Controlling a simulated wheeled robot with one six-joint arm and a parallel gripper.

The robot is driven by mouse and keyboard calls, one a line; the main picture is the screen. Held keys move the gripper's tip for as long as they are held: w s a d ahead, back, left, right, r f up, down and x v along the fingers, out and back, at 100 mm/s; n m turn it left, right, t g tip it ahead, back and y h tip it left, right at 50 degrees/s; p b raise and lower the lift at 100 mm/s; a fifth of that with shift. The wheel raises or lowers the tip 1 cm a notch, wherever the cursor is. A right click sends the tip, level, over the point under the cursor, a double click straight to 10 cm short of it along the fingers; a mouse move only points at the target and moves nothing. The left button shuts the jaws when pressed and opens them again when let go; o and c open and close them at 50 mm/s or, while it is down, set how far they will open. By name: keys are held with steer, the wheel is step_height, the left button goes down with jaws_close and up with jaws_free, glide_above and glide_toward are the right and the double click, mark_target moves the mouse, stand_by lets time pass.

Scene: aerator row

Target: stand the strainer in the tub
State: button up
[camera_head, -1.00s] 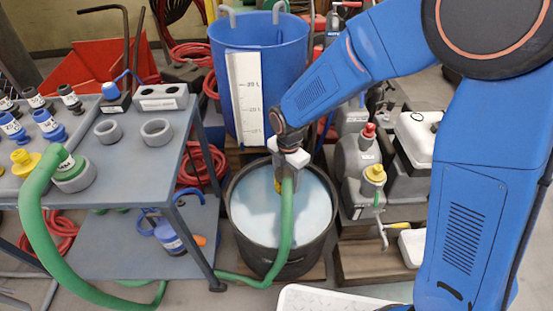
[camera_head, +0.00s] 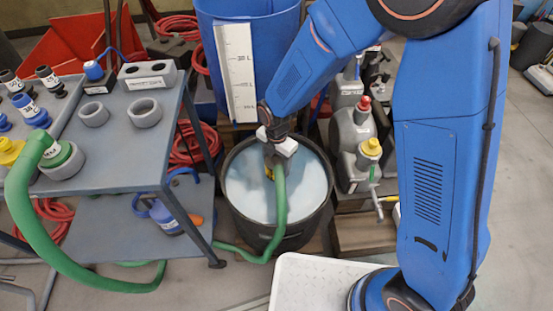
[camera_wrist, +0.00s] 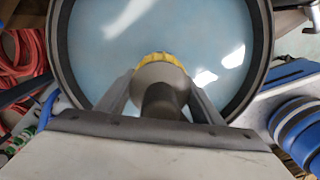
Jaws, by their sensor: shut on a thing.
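My gripper (camera_head: 272,160) is over the tub (camera_head: 262,232), a round black container holding pale blue liquid. My gripper is shut on the strainer (camera_head: 269,173), which shows only as a small yellow bit beside a green hose (camera_head: 280,205). In the wrist view, the strainer (camera_wrist: 158,72) is a grey round body with a yellow rim between the two fingers (camera_wrist: 163,92), with the liquid beyond it. The tub's dark rim (camera_wrist: 262,60) surrounds it there. I cannot tell whether the strainer touches the liquid or the bottom.
The hose runs over the tub's front rim to the floor and up to a fitting (camera_head: 62,158) on the grey cart (camera_head: 110,175) at left. A tall blue barrel (camera_head: 280,45) stands behind the tub. Grey pumps (camera_head: 350,135) stand close on the right.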

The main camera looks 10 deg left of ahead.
steer(key=shift+f, duration=17.15)
steer(key=shift+f, duration=0.55)
steer(key=o, duration=1.4)
step_height(320, 180, up, 17)
steer(key=shift+r, duration=0.2)
